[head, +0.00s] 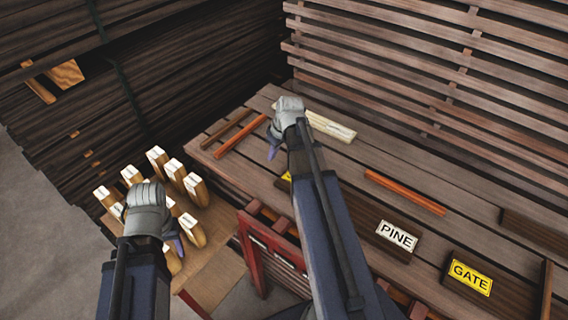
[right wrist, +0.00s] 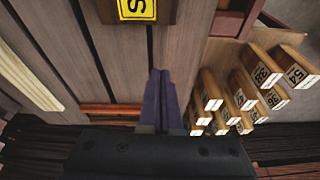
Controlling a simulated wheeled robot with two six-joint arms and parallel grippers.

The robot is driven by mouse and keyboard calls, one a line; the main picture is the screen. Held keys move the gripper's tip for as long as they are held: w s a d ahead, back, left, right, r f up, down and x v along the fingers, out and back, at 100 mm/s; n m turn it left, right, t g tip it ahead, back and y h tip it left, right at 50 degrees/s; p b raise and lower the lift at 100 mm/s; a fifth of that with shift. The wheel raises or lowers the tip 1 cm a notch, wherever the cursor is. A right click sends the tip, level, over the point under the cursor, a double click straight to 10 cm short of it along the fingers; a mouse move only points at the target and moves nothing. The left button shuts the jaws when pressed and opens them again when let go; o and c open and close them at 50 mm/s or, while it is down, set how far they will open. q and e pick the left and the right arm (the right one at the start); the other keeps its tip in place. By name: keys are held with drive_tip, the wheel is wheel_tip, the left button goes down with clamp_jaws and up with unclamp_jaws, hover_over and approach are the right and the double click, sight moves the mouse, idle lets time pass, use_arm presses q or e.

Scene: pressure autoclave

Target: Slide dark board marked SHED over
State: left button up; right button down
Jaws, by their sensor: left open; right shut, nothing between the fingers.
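A dark board (right wrist: 167,10) with a yellow label lies on the slatted table, cut off by the top edge of the right wrist view. Only an "S" of its label shows there. In the head view a sliver of yellow label (head: 286,177) shows beside my right forearm, which hides the rest. My right gripper (head: 272,152) is shut and empty over the table, beyond that label and apart from it. Its closed purple fingers show in the right wrist view (right wrist: 161,76). My left gripper (head: 177,242) is open and empty, by the numbered wooden blocks.
Boards marked PINE (head: 396,236) and GATE (head: 468,275) lie at the right of the table. Orange strips (head: 405,192) and a pale bundle of sticks (head: 330,126) lie on it too. Several numbered blocks (head: 175,172) stand at the left. Stacked planks (head: 420,80) rise behind.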

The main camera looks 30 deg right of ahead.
approach(273, 166)
drive_tip(key=shift+n+t, duration=0.3)
drive_tip(key=shift+n, duration=0.1)
drive_tip(key=b+x, duration=0.6)
drive_tip(key=b, duration=0.4)
drive_tip(key=shift+s+f, duration=0.1)
drive_tip(key=shift+f, duration=0.3)
drive_tip(key=s, duration=0.2)
drive_tip(key=s+d, duration=0.1)
drive_tip(key=shift+r+p, duration=0.3)
drive_tip(key=shift+r, duration=0.1)
drive_tip(key=shift+s+d+r, duration=0.1)
drive_tip(key=shift+s+d, duration=0.1)
drive_tip(key=shift+s, duration=0.3)
drive_tip(key=shift+w, duration=0.1)
drive_tip(key=s+d, duration=0.1)
drive_tip(key=s, duration=0.2)
drive_tip(key=s+d, duration=0.1)
drive_tip(key=s, duration=0.2)
drive_tip(key=s+d, duration=0.1)
drive_tip(key=s, duration=0.2)
drive_tip(key=shift+d, duration=0.35)
drive_tip(key=shift+w, duration=0.1)
